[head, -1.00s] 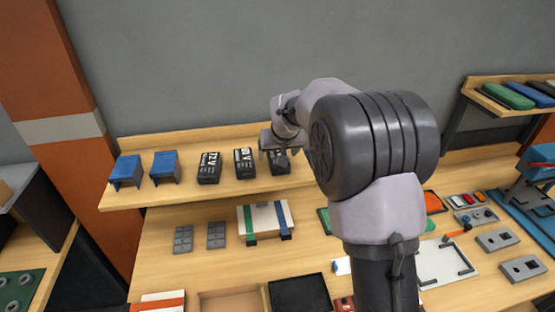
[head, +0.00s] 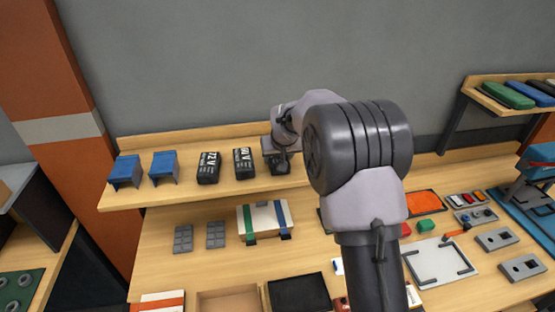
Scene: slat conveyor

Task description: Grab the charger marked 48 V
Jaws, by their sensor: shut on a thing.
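Three black chargers with white lettering stand in a row on the wooden shelf (head: 135,196): a left charger (head: 208,170), a middle charger (head: 244,165) and a right charger (head: 281,169). The lettering on the left and middle ones is too small to read surely. My gripper (head: 276,156) is down over the right charger and shut on it. The charger is still at shelf level; I cannot tell if it touches the shelf. My gripper covers its upper part and its mark.
Two blue-topped blocks (head: 165,166) stand at the shelf's left end. On the bench below are a strapped box (head: 264,218), grey keypad-like pads (head: 183,239) and open trays (head: 228,303). A wall (head: 200,70) rises behind the shelf.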

